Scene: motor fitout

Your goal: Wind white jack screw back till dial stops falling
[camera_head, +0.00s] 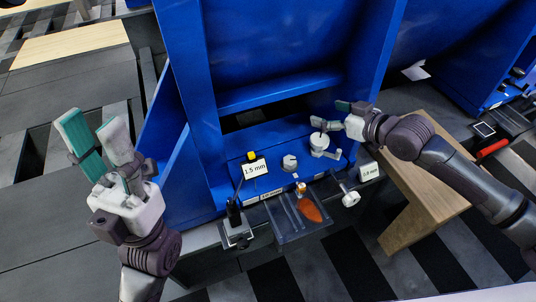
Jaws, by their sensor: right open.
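A white round part with a side arm (320,143) stands on the blue frame, just left of and below my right gripper; it may be the jack screw, but I cannot tell. My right gripper (338,116) is open beside its top, and contact is unclear. A small white round piece with a dark mark (290,162) stands to its left and may be the dial; no reading is legible. Another white cylindrical piece (351,199) is lower right, at the frame's front edge. My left gripper (93,124) is open and empty, raised at the left, well away from these parts.
A clear tray (284,234) with an orange-handled tool (309,210) hangs at the front. Signs read 1.5 mm (255,169) and apparently 0.8 mm (370,172). Blue uprights (185,62) flank the work area. A wooden bench (420,190) lies under my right arm.

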